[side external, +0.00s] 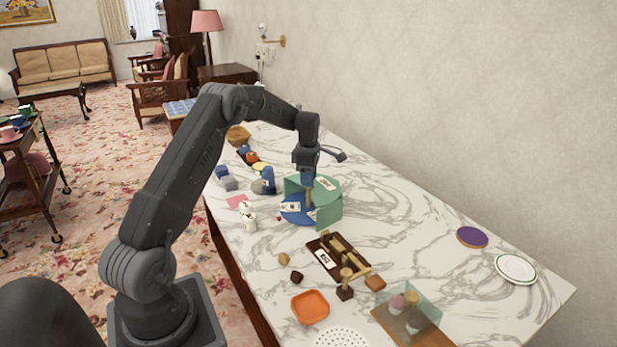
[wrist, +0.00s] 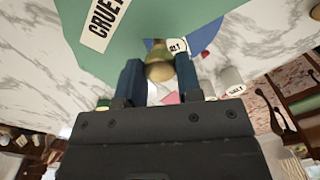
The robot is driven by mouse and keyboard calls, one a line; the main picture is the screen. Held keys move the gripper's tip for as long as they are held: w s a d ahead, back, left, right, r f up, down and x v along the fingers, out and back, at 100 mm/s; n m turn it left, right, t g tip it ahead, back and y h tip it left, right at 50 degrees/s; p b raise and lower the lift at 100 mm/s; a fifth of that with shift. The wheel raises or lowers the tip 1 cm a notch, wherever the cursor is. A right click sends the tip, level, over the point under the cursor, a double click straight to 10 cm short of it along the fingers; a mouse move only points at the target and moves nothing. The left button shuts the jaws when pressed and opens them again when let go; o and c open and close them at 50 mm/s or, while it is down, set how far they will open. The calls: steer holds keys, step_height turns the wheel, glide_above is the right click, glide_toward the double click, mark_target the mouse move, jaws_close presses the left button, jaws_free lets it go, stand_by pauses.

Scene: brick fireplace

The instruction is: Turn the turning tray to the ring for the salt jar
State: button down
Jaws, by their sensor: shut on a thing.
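The turning tray (side external: 296,212) is a blue disc partly covered by a green housing (side external: 329,205); a blue sliver of it shows in the wrist view (wrist: 151,44). A label that seems to read SALT (wrist: 178,46) lies near the tray's edge. The housing carries a CRUET label (wrist: 103,25). My gripper (wrist: 160,70) is shut on a brass-coloured knob (wrist: 159,62) that stands up at the tray. In the side view my gripper (side external: 309,198) points down there.
A dark wooden rack with brass-coloured bars (side external: 338,254) lies just in front of the tray. An orange dish (side external: 310,307) and a clear box (side external: 410,312) are nearer the camera. Blue and grey items (side external: 227,178) stand behind at left. The marble to the right is mostly clear.

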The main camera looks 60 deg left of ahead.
steer(key=shift+n, duration=2.4)
steer(key=shift+r+n, duration=0.1)
steer(key=shift+n, duration=0.3)
steer(key=c, duration=0.8)
jaws_free()
step_height(320, 180, up, 14)
steer(key=shift+f, duration=0.15)
